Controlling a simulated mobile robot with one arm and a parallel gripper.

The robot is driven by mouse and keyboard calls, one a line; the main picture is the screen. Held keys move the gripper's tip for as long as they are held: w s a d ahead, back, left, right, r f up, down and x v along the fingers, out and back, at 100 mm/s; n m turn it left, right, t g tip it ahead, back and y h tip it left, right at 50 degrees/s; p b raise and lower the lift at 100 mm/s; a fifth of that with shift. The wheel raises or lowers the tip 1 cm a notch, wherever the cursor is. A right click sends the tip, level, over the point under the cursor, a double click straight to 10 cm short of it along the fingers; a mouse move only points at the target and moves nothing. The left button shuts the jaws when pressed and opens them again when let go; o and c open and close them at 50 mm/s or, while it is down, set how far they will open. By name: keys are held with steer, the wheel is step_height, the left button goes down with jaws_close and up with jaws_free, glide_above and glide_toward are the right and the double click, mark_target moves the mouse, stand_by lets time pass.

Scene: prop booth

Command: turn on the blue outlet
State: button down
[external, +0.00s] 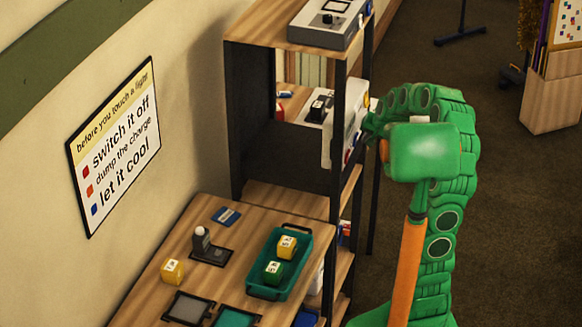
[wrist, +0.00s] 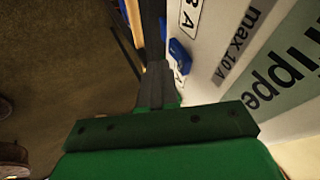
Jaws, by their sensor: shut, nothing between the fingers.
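A white power unit (external: 340,135) stands on a shelf of the rack, and its pale face with printed text, including "max 10 A", fills the right of the wrist view (wrist: 222,40). A blue switch-like part (wrist: 180,56) sits on this face beside a small label ending in "A". My green gripper (external: 371,122) is at the unit's right side. In the wrist view my dark fingers (wrist: 158,72) are shut and empty, close to the blue part's lower left. I cannot tell whether they touch it, or which way the switch is set; the fingers partly hide that area.
The rack (external: 234,120) has a grey device (external: 328,22) on top. In front stands a wooden table (external: 180,245) with a green tray (external: 305,262) holding yellow and green cubes. A sign (external: 115,145) hangs on the left wall.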

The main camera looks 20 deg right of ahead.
steer(key=s+d+r, duration=0.3)
steer(key=s+r, duration=0.4)
steer(key=s, duration=0.1)
steer(key=shift+r, duration=0.4)
steer(key=shift+d, duration=0.1)
